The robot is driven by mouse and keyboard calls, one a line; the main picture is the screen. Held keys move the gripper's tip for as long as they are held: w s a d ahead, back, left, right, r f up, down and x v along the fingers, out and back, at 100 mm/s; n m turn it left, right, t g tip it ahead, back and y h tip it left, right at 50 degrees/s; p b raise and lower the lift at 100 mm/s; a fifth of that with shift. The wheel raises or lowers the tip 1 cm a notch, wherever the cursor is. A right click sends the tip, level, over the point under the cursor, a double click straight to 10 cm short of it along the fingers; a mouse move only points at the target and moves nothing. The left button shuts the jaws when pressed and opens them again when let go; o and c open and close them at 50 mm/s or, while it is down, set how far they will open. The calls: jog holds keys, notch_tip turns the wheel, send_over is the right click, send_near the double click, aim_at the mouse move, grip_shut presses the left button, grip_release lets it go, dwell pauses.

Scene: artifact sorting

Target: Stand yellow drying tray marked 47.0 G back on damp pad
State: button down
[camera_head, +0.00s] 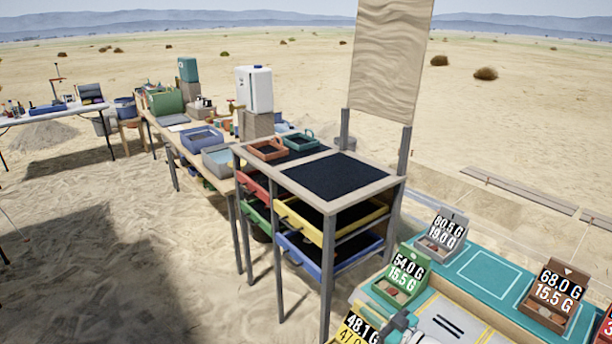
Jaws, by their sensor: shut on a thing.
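The yellow drying tray (348,332) is at the bottom edge, with a label reading 48.1 G above a partly cut-off 47.0 line. Its lower part is out of frame. My gripper (397,322) shows as a grey shape at the tray's right side, shut on it; the fingertips are hard to make out. To the right is a teal surface with an empty white-outlined rectangle (487,270). Nearer is a pale panel (446,320) with a yellow border and dark bars. I cannot tell which of these is the damp pad.
A green tray (400,288), a grey tray (440,240) and a brown tray (552,305) stand around the outlined rectangle. A red one (607,325) is cut off at right. A wooden rack (395,185) with coloured drawers stands behind to the left.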

jog(key=d+r+m+t+h, duration=0.45)
jog(key=d+r+h, duration=0.2)
jog(key=r, duration=0.25)
jog(key=m+h, duration=0.1)
jog(key=h, duration=0.1)
send_over(362, 332)
jog(key=w+d, duration=0.3)
jog(key=w, duration=0.1)
notch_tip(362, 332, down, 8)
jog(key=f, duration=0.4)
jog(key=a+f+m+h, duration=0.1)
jog(key=f, duration=0.2)
jog(key=a+f+m+h, duration=0.1)
jog(key=f, duration=0.2)
jog(key=shift+s+a+f+h, duration=0.2)
jog(key=shift+s+a+h, duration=0.05)
jog(key=shift+s+f+m+h, duration=0.2)
jog(key=shift+f+m+h, duration=0.15)
jog(key=shift+f, duration=0.1)
jog(key=shift+s+d+r, duration=0.1)
jog(key=shift+d+r, duration=0.1)
jog(key=shift+r, duration=0.15)
jog(key=shift+a, duration=0.1)
